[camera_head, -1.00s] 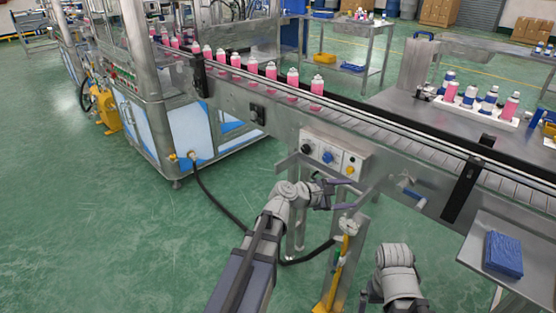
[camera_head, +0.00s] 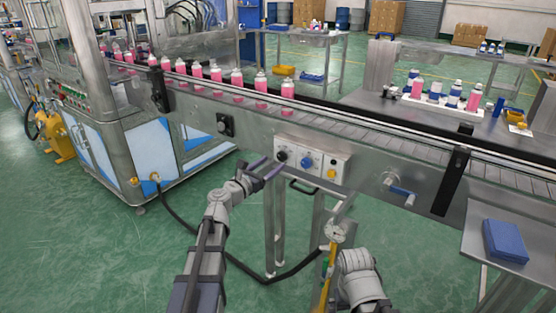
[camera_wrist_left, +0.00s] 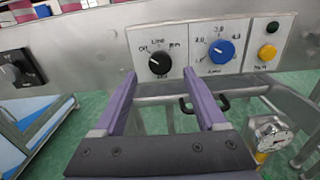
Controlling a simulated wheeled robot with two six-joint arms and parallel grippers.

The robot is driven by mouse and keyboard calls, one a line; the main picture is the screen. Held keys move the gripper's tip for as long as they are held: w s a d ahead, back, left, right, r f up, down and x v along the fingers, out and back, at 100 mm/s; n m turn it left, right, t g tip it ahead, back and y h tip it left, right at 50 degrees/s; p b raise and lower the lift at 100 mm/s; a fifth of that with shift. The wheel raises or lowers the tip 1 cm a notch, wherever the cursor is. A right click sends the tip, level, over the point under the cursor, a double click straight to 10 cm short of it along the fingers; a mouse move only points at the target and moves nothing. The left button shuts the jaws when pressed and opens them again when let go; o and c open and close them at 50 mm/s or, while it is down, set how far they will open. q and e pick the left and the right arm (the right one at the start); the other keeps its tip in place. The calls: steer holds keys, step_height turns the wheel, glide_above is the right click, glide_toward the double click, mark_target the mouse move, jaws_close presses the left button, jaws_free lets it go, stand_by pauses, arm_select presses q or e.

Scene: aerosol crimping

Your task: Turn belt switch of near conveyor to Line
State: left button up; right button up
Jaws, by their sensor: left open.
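The near conveyor's control box (camera_head: 312,163) hangs on its side rail. Its black belt switch (camera_head: 282,156) is at the left end; in the left wrist view the belt switch (camera_wrist_left: 159,63) has printed labels around it, with "Off" at left and "Line" at top. Its pointer looks turned to the upper left, towards Off. My left gripper (camera_head: 268,168) is open and empty, just in front of and below the switch. In the wrist view the purple fingers of my left gripper (camera_wrist_left: 160,78) spread either side of the switch, apart from it. My right gripper is not in view.
A blue knob (camera_head: 306,162) and a yellow button (camera_head: 331,174) sit right of the switch. A black handle (camera_wrist_left: 205,104) is below the box. A blue-handled crank (camera_head: 401,191) is further right. Pink cans (camera_head: 237,78) stand on the conveyor. A black hose (camera_head: 190,221) crosses the floor.

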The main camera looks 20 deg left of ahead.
mark_target(281, 157)
arm_select(q)
steer(key=x, duration=0.5)
jaws_close()
stand_by(0.5)
